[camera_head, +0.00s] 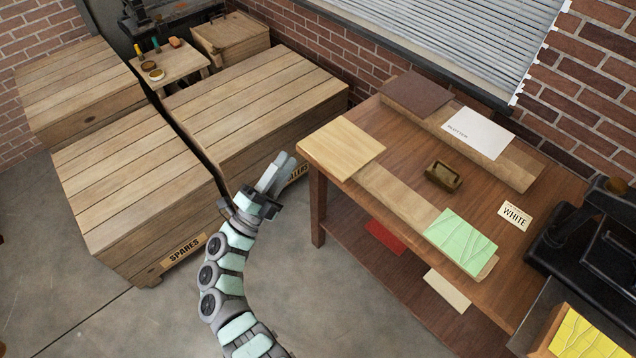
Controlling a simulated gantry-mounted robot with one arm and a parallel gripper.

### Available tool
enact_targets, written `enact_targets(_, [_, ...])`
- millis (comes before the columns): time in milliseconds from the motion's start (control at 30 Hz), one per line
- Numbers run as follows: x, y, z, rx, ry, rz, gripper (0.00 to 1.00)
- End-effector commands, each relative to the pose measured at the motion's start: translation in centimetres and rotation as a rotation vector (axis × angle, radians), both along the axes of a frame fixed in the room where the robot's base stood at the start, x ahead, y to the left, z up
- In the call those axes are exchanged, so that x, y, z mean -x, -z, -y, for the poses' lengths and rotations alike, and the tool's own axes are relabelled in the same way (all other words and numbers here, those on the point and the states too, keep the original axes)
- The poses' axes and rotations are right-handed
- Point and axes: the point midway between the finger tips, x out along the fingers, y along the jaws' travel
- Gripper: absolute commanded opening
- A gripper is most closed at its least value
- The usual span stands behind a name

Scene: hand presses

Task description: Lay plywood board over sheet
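A pale plywood board (342,148) lies flat on the near left corner of the wooden worktable (395,212). A white sheet (480,132) with small printed letters lies on the raised ledge at the table's back. A yellow piece with dark lines (585,335) lies at the bottom right, cut off by the frame edge; whether it is a sheet or a block is unclear. My gripper (276,168) is in the air left of the table, apart from the plywood board. Nothing shows between its pale fingers, and their gap is hard to judge.
A dark brown board (418,93) lies on the ledge. A black press (600,245) stands right. Large wooden crates (130,195) fill the left.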

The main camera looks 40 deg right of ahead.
Motion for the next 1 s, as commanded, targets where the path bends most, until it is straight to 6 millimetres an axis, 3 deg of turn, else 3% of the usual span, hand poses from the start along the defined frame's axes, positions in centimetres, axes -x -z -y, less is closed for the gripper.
enact_targets(33, [-1.4,4.2,1.3,-0.06,0.01,0.018,0.24])
enact_targets(100, [-2.8,7.4,3.0,-0.146,0.025,0.039,0.24])
enact_targets(233, [-4.9,12.8,5.3,-0.294,0.049,0.075,0.24])
enact_targets(400, [-6.7,17.3,6.9,-0.437,0.073,0.114,0.24])
enact_targets(567, [-7.3,19.1,7.4,-0.506,0.087,0.135,0.24])
enact_targets(767, [-7.4,19.3,8.0,-0.523,0.091,0.137,0.24])
enact_targets(1000, [-7.3,19.4,10.1,-0.522,0.091,0.135,0.24])
